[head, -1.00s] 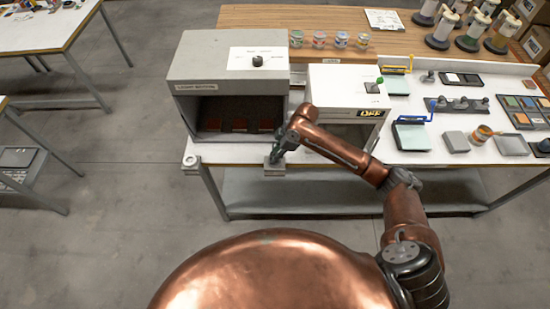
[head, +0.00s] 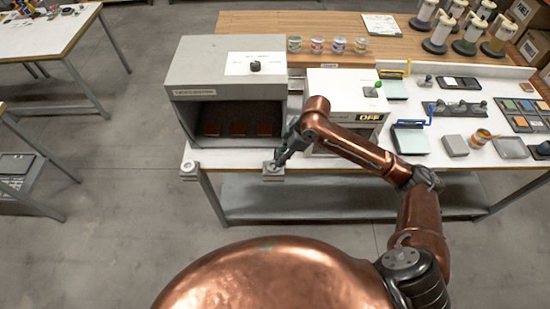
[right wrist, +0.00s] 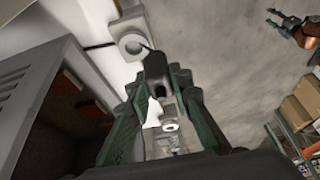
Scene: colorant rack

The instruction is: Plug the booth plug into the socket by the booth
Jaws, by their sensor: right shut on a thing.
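The grey light booth (head: 229,72) stands open-fronted at the table's left end. A small grey socket block with a round face (head: 190,169) sits at the table's front left corner; it also shows in the right wrist view (right wrist: 131,44). A second small grey block (head: 273,171) lies at the front edge before the booth. My right gripper (head: 280,158) is just above this second block. In the right wrist view its green fingers are shut on a dark plug (right wrist: 158,70). Whether the plug touches a block is unclear. My left gripper is not in view.
A white box with an OFF display (head: 345,102) stands right of the booth. Several paint tins (head: 317,45) stand behind. Trays, pads and a tilted orange cup (head: 481,137) fill the table's right part. The front edge between the two blocks is clear.

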